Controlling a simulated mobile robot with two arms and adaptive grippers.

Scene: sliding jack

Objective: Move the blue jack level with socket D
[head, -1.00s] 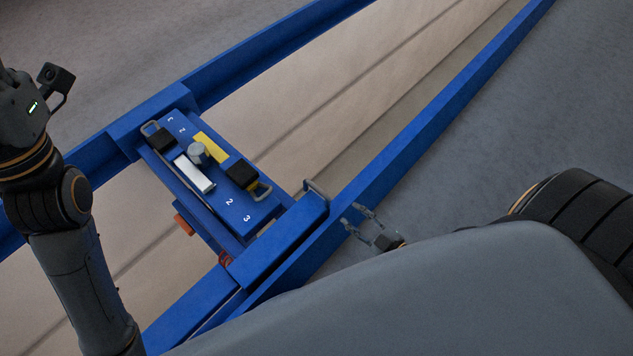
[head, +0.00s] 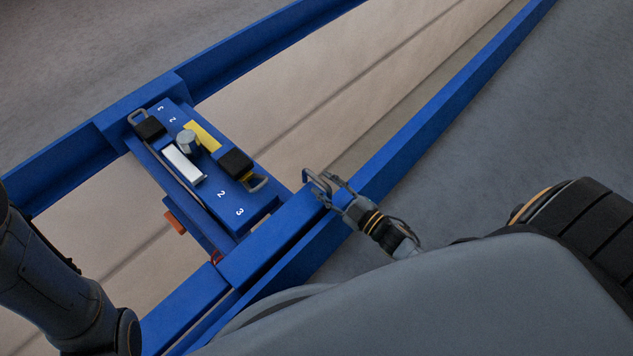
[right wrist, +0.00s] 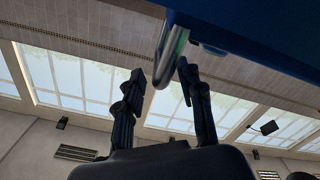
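The blue jack (head: 262,238) spans between two blue rails, with a black-padded, numbered top plate (head: 228,196). A grey bar handle (head: 307,176) stands on its near end, by the near rail. My right gripper (head: 322,183) is at this handle. In the right wrist view the metal handle (right wrist: 173,48) reaches down between the two fingers of my right gripper (right wrist: 163,76), which are apart with gaps on both sides. My left arm (head: 50,285) shows at lower left; its gripper is out of the picture. I see no socket or letter D.
The near blue rail (head: 450,108) runs to the upper right, and the far rail (head: 245,55) runs alongside it. Between them is a pale pit floor (head: 330,85). Grey floor (head: 530,120) lies clear beyond the near rail.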

